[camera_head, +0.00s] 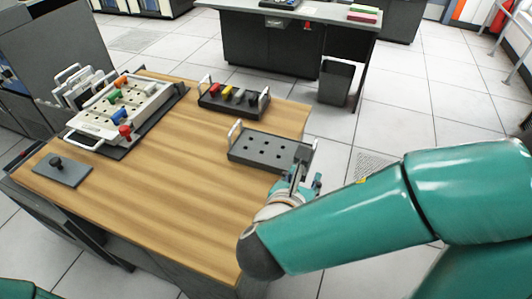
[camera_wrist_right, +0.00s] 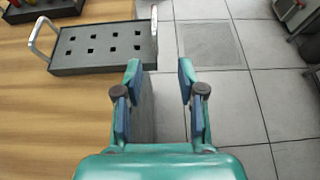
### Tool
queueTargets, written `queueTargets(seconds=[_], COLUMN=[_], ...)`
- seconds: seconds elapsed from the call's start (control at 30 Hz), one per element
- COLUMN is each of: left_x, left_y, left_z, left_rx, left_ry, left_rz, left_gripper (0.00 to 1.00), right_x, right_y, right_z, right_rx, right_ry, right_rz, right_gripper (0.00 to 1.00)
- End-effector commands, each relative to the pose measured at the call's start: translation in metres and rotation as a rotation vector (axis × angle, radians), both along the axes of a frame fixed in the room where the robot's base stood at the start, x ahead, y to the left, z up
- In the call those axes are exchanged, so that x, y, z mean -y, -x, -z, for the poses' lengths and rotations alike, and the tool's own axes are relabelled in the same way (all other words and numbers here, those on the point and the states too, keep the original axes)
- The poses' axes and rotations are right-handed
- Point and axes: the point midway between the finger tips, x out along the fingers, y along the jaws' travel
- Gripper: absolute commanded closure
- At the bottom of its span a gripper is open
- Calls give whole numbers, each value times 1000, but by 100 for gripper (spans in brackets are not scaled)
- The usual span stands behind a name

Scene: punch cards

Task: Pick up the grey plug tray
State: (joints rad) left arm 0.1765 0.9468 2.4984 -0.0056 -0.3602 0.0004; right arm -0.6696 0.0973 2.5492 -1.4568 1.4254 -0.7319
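The grey plug tray (camera_head: 262,153) lies on the right side of the wooden table, with rows of empty holes and a pale upright handle at each end. In the right wrist view the tray (camera_wrist_right: 72,62) fills the upper left, its near-right handle (camera_wrist_right: 154,28) ahead of the fingers. My right gripper (camera_head: 301,166) is by the tray's right end in the head view, partly covering that area. In the wrist view this gripper (camera_wrist_right: 159,72) is open, with nothing between its fingers. My left gripper is out of view.
A dark tray with coloured plugs (camera_head: 240,98) stands behind the grey tray. A white panel with coloured plugs (camera_head: 120,112) and a small grey plate with a knob (camera_head: 61,171) are at left. The middle tabletop (camera_head: 165,190) is clear. The table's right edge is close.

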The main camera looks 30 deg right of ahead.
Motion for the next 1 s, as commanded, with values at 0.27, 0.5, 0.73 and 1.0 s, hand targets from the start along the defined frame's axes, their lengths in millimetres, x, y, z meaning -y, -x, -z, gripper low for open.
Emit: queueTargets(seconds=[0.27,0.5,0.73,1.0], left_x=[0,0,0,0], left_y=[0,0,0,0], left_z=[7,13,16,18], left_rx=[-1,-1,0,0], left_ry=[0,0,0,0], left_rz=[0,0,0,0], left_gripper=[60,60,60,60], right_x=[20,53,77,87], right_y=[-19,-48,-70,-81], right_z=[-5,15,28,36], right_rx=[43,41,42,41], right_ry=[51,49,48,48], right_rz=[-15,-13,-17,-17], right_gripper=[61,61,61,61])
